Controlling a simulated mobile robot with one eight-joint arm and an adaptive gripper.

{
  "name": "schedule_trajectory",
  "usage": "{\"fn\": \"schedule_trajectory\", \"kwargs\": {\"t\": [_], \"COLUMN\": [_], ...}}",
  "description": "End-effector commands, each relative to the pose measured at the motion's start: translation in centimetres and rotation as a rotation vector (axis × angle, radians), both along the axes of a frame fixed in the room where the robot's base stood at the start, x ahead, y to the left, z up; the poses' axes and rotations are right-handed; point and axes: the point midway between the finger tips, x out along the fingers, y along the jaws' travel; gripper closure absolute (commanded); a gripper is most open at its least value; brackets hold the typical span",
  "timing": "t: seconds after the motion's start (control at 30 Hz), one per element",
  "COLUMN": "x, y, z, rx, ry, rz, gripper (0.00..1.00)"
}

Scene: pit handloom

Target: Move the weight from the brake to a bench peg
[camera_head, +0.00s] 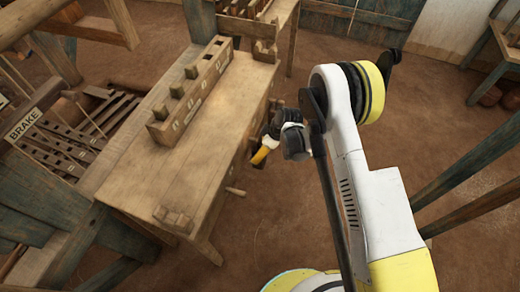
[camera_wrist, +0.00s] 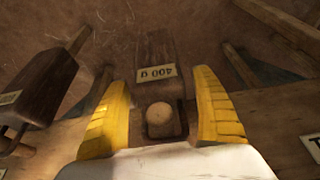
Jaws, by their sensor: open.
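A dark weight (camera_wrist: 160,55) labelled "400 g" is in the middle of the wrist view, its label upside down. Its loop surrounds the round end of a pale peg (camera_wrist: 159,114), so it appears to hang there. My gripper (camera_wrist: 161,84) is open, with one yellow finger on each side of the weight's loop end. I cannot tell whether the fingers touch it. In the head view my gripper (camera_head: 263,154) is beside the right side of the bench (camera_head: 200,130), and the weight is hidden. The BRAKE label (camera_head: 24,125) is at the left on the loom.
A second dark weight (camera_wrist: 38,88) is close at the left in the wrist view. A bare peg (camera_head: 235,191) sticks out of the bench's right side. A long wooden block (camera_head: 190,95) stands on the bench. Earth floor (camera_head: 285,215) lies open right of the bench.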

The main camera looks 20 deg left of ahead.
Motion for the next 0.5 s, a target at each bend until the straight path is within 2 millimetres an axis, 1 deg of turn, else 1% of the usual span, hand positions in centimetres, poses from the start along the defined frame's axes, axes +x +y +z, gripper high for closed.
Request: {"fn": "schedule_trajectory", "kwargs": {"t": [0.07,0.17,0.27,0.5], "x": [0.0,0.0,-0.1,-0.3], "y": [-0.1,-0.5,-1.2,-3.3], "z": [0.2,1.1,2.8,7.8], "rx": [0.0,0.0,0.0,0.0], "ry": [0.0,0.0,0.001,0.001], "rz": [0.0,-0.001,-0.003,-0.002], "gripper": [0.23,0.23,0.23,0.23]}}
